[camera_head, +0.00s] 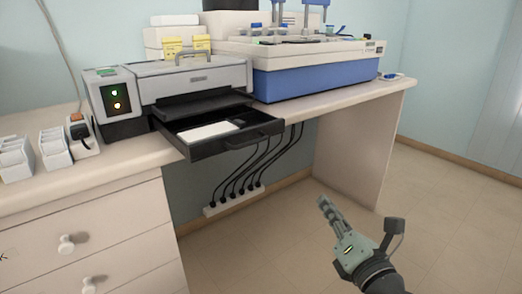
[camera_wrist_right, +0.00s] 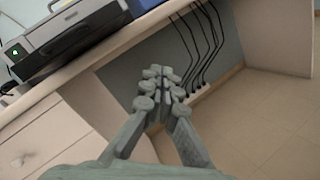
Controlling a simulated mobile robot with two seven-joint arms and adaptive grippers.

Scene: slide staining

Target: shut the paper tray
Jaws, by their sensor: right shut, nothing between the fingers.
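The paper tray (camera_head: 214,147) is a black drawer pulled out from the front of the grey printer (camera_head: 196,82). It sticks out past the desk's front edge, with white paper (camera_head: 208,131) lying in it and a handle on its front. In the right wrist view, part of the printer (camera_wrist_right: 62,34) shows at the upper left. My right gripper (camera_head: 324,203) is shut and empty, below and to the right of the tray and apart from it. Its closed fingers (camera_wrist_right: 160,82) also show in the right wrist view. My left gripper is not in view.
A blue and white staining machine (camera_head: 310,80) stands right of the printer. White racks (camera_head: 54,147) stand at the left. Several black cables run down to a power strip (camera_head: 234,200) under the desk. Drawers with round knobs (camera_head: 66,245) are below left. The floor at the right is clear.

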